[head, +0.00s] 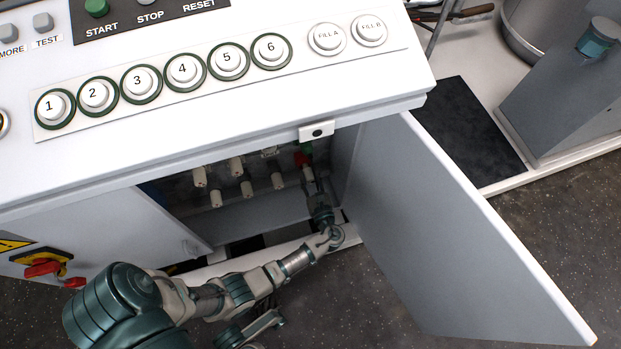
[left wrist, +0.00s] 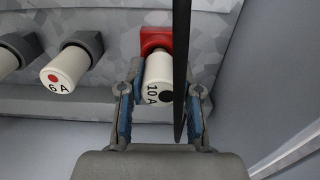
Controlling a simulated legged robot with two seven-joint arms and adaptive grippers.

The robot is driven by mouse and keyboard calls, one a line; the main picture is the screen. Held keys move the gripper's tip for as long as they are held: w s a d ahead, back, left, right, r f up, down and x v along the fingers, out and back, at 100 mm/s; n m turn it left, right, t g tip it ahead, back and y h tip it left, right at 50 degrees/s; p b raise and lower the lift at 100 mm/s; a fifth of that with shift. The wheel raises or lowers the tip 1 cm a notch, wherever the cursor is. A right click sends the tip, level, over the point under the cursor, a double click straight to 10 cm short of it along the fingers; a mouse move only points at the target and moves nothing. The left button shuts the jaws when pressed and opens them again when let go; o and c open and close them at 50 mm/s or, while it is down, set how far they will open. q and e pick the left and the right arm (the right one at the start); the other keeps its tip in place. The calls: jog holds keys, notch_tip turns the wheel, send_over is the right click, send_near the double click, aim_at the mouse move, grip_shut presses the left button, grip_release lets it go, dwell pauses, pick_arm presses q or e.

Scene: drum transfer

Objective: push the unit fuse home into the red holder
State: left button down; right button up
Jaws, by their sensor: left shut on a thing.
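The unit fuse (left wrist: 158,72), a white cylinder marked 10 A with a black dot, sits in the mouth of the red holder (left wrist: 156,38). In the head view the red holder (head: 300,158) is inside the open cabinet, at the right end of the fuse rows, with the fuse (head: 307,173) below it. My left gripper (left wrist: 160,98) is shut on the fuse, one blue-padded finger on each side. A thin dark upright strip hides part of the fuse's right side. I cannot tell how deep the fuse sits.
A white fuse marked 6 A (left wrist: 64,70) sits in a grey holder to the left. Several more white fuses (head: 247,188) line the cabinet. The open cabinet door (head: 450,235) stands close on the right of my arm. The button panel (head: 220,75) overhangs the opening.

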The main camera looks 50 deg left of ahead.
pick_arm(q)
jog(key=shift+w+a, duration=0.25)
jog(key=shift+a, duration=0.4)
jog(key=c, duration=0.7)
grip_release()
jog(key=v, duration=1.2)
jog(key=shift+f, duration=0.15)
